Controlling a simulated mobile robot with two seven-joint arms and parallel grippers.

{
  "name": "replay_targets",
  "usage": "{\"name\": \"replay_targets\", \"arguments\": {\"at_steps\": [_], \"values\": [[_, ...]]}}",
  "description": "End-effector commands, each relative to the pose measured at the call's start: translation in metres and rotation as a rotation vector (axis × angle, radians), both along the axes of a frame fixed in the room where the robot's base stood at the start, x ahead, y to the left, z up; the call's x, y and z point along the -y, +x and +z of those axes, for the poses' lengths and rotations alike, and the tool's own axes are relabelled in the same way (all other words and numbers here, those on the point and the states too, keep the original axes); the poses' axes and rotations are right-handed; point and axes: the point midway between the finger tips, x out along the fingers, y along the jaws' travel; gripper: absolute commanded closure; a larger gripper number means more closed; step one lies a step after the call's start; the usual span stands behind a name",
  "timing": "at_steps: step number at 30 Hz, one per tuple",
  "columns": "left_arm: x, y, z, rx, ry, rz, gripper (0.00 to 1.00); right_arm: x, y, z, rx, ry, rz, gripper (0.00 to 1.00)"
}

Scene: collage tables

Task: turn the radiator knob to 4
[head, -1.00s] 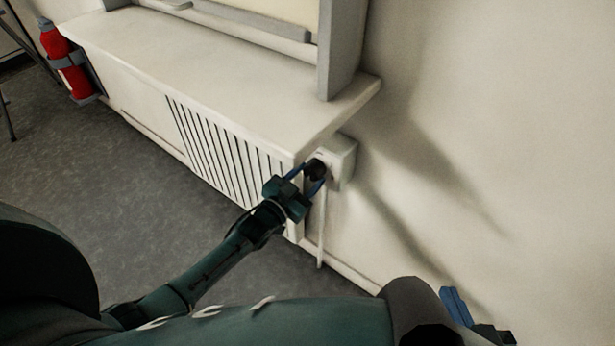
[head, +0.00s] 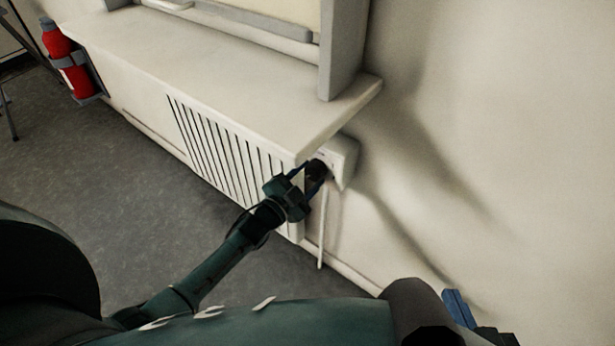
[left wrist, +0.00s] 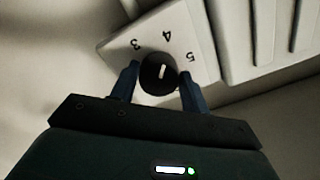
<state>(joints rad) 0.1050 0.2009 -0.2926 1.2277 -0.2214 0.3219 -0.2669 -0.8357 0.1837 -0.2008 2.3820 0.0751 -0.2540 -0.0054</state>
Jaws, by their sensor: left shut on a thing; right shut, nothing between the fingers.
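The radiator knob (head: 318,168) is black and round, on a white box (head: 345,165) at the right end of the radiator. In the left wrist view the knob (left wrist: 159,73) shows a short white mark, and the upside-down numbers 3, 4 and 5 are printed on the plate (left wrist: 120,45). The mark lies roughly in line with the 4. My left gripper (left wrist: 158,82) is shut on the knob, one finger on each side; it also shows in the head view (head: 309,178). My right gripper (head: 456,306) is shut and empty at the bottom right, away from the knob.
The slatted radiator cover (head: 215,150) stands under a white sill (head: 215,70), whose corner overhangs close to the knob. A thin white pipe (head: 322,235) runs down below the box. A red extinguisher (head: 65,60) hangs at the far left. The wall at right is bare.

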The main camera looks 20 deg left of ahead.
Motion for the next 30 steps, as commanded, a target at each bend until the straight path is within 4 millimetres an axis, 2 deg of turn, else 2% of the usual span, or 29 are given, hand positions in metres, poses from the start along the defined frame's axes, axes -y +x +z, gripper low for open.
{"name": "replay_targets", "arguments": {"at_steps": [7, 8, 15, 24, 26, 30], "values": [[0.000, 0.000, 0.000, -0.002, 0.000, 0.000, 0.77, 0.000, 0.000, 0.000, 0.001, 0.001, 0.000, 1.00], [0.000, 0.000, 0.000, -0.002, 0.000, 0.000, 0.53, 0.000, 0.000, 0.000, 0.001, 0.001, 0.000, 1.00], [0.000, 0.000, 0.000, -0.001, -0.002, 0.000, 0.34, -0.001, 0.000, 0.001, 0.000, 0.005, -0.004, 1.00], [-0.001, -0.003, 0.000, -0.001, -0.002, 0.001, 0.33, -0.001, 0.000, 0.002, -0.001, 0.011, -0.007, 1.00], [-0.003, -0.008, 0.000, -0.003, -0.001, 0.001, 0.33, -0.002, 0.000, 0.003, -0.002, 0.011, -0.005, 1.00], [-0.011, -0.030, 0.000, -0.005, 0.000, 0.000, 0.33, -0.003, -0.001, 0.004, -0.016, 0.014, -0.003, 1.00]]}}
